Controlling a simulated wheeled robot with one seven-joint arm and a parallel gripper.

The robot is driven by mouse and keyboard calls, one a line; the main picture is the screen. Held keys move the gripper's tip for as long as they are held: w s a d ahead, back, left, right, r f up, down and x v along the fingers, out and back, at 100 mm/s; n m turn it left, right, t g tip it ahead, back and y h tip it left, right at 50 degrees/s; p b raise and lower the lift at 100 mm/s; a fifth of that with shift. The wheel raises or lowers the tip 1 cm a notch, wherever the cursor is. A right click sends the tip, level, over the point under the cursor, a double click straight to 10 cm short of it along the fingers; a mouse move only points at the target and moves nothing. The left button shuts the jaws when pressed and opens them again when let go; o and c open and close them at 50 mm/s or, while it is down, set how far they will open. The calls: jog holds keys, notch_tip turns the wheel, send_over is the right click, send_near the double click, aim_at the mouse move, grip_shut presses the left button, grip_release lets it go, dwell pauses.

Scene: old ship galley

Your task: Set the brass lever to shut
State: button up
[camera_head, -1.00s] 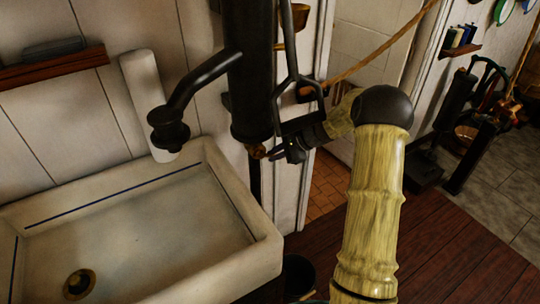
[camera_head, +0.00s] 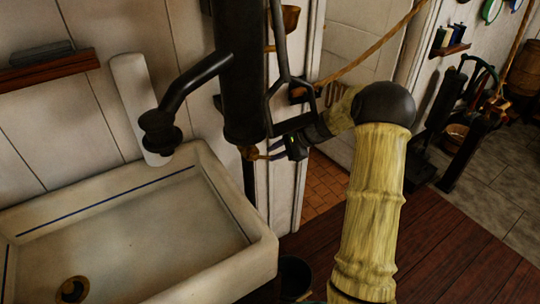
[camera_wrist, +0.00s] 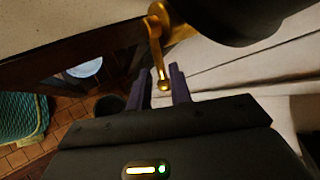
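The brass lever (camera_wrist: 155,48) hangs from a brass fitting (camera_wrist: 176,27) under a dark cylinder in the wrist view. Its rounded end lies between the two fingers of my gripper (camera_wrist: 163,88). The fingers stand apart, with the lever end in the gap; I cannot tell whether either finger touches it. In the head view, the brass lever (camera_head: 248,153) shows small at the foot of the black pump body (camera_head: 243,85). My gripper (camera_head: 272,150) reaches it from the right. The lever's marked positions are not visible.
A white basin (camera_head: 262,256) with a brass drain stands at lower left. The black spout (camera_head: 190,85) hangs over it. A black pump handle rod (camera_head: 281,45) hangs close above my gripper. A dark bucket (camera_head: 293,277) stands on the floor beside the basin.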

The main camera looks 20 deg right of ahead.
jog(key=v, duration=1.4)
jog(key=shift+d, duration=0.1)
jog(key=shift+c, duration=0.2)
